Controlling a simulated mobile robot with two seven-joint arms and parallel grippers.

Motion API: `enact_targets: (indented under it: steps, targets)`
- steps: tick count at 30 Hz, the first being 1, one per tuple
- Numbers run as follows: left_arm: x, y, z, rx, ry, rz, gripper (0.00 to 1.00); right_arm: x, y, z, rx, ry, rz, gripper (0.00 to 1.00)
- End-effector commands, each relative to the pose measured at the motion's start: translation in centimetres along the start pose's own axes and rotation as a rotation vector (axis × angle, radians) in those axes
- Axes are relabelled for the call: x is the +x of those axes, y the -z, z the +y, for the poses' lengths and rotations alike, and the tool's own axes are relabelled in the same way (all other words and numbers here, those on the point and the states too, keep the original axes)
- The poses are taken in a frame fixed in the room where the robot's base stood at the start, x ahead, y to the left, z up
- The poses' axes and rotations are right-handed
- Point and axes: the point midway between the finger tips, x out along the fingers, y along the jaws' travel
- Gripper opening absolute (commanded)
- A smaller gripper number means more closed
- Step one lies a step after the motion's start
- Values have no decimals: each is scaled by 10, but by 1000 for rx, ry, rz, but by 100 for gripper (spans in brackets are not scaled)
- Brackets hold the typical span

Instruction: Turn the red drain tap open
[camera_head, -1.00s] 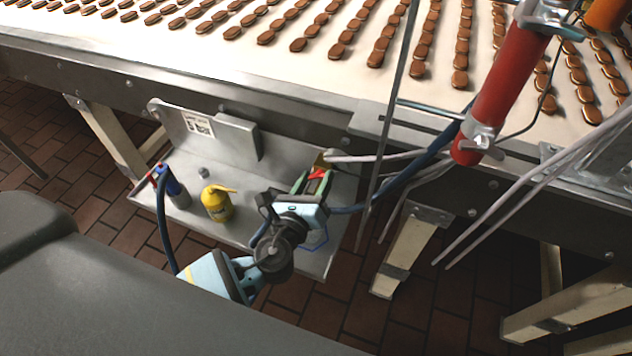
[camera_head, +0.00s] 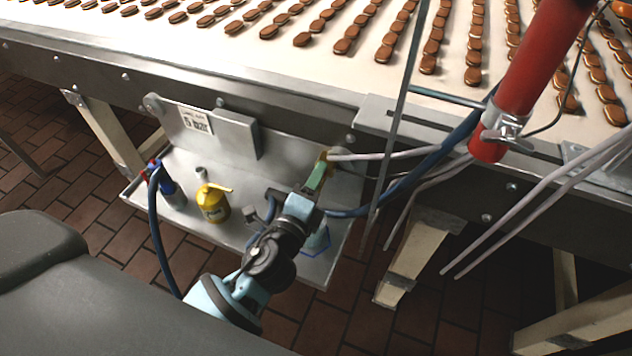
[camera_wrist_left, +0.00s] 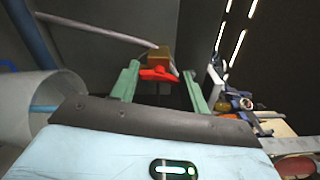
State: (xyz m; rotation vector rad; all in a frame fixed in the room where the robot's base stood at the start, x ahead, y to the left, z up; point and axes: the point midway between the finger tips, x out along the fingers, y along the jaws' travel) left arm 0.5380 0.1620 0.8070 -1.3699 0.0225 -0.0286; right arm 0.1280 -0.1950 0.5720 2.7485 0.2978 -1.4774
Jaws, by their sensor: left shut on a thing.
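The red drain tap (camera_wrist_left: 158,74) shows in the left wrist view as a red handle in front of a brass body (camera_wrist_left: 159,55). My left gripper (camera_wrist_left: 161,76) has its green fingers on either side of the red handle and is shut on it. In the head view the left gripper (camera_head: 317,176) reaches up to the brass fitting (camera_head: 323,157) below the conveyor edge; the red handle is hidden there. My right gripper is in neither view.
A metal tray (camera_head: 160,217) under the conveyor holds a yellow can (camera_head: 213,206) and a blue spray can (camera_head: 171,190). Pale pipes (camera_head: 400,153) and a blue hose (camera_head: 430,165) run right of the tap. A red cylinder (camera_head: 525,80) hangs at the right.

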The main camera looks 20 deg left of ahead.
Motion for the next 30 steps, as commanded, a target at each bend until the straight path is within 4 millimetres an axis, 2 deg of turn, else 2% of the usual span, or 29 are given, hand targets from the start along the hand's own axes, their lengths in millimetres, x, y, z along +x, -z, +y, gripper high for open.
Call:
enact_targets:
  steps: [12,29,30]
  targets:
    - [-1,1,1,-192,-2,1,23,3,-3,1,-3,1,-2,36]
    - [0,1,1,-220,-2,2,23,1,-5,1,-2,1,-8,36]
    - [0,1,1,-220,-2,2,49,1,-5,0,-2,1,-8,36]
